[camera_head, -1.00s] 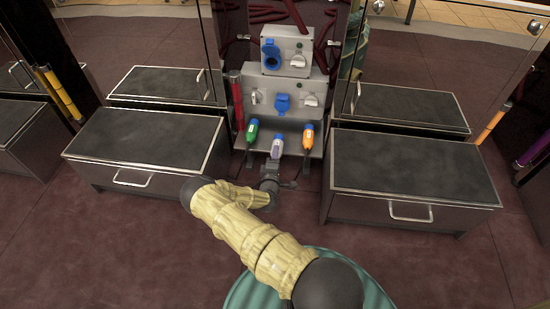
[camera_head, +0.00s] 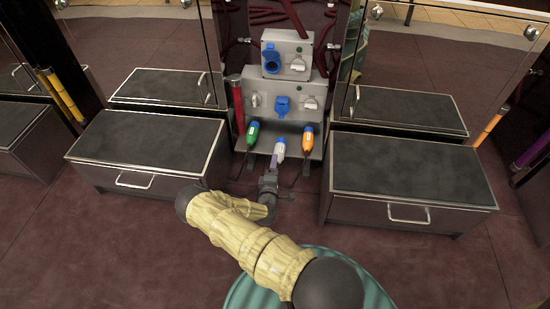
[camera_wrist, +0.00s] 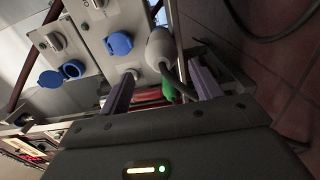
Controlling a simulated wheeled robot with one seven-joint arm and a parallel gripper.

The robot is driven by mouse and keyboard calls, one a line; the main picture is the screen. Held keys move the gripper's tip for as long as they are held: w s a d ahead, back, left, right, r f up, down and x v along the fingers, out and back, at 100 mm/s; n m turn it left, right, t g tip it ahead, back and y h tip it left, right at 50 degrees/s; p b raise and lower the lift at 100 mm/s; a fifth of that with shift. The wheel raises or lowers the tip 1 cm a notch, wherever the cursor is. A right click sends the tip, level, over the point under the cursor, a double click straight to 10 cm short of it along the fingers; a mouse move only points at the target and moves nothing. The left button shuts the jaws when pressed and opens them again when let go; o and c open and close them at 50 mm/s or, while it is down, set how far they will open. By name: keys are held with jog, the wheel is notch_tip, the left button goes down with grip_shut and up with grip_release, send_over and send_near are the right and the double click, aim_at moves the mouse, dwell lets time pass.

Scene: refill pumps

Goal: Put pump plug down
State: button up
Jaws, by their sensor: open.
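The white pump plug (camera_head: 280,147) with a blue end rests on the grey shelf of the pump station, between a green plug (camera_head: 253,133) and an orange plug (camera_head: 307,138). My gripper (camera_head: 272,167) is just in front of the white plug, on the near side of the shelf. In the wrist view the white plug (camera_wrist: 159,45) lies just beyond and between the purple fingertips of my gripper (camera_wrist: 161,70). The fingers are apart with a visible gap, and the plug's cable runs back between them.
Grey socket boxes with blue sockets (camera_head: 282,106) stand behind the shelf. A red cylinder (camera_head: 237,104) stands at the shelf's left. Dark-topped cabinets flank it at left (camera_head: 145,143) and right (camera_head: 405,165). The floor in front is clear.

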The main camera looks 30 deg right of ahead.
jog(key=p+v, duration=0.2)
jog(key=v, duration=0.5)
jog(key=shift+s+a, duration=0.2)
jog(key=shift+s, duration=0.1)
jog(key=shift+w, duration=0.1)
jog(key=a+r+m+g+y, duration=0.4)
jog(key=a+r+m+g, duration=0.15)
jog(key=r, duration=0.35)
jog(key=a+r+m+g+y, duration=0.35)
jog(key=r+m, duration=0.25)
jog(key=r, duration=0.4)
jog(key=s+a+r+g+y, duration=0.2)
jog(key=s+r+g, duration=0.1)
jog(key=s+r, duration=1.3)
jog(key=shift+s+a+r, duration=0.15)
jog(key=shift+s, duration=0.6)
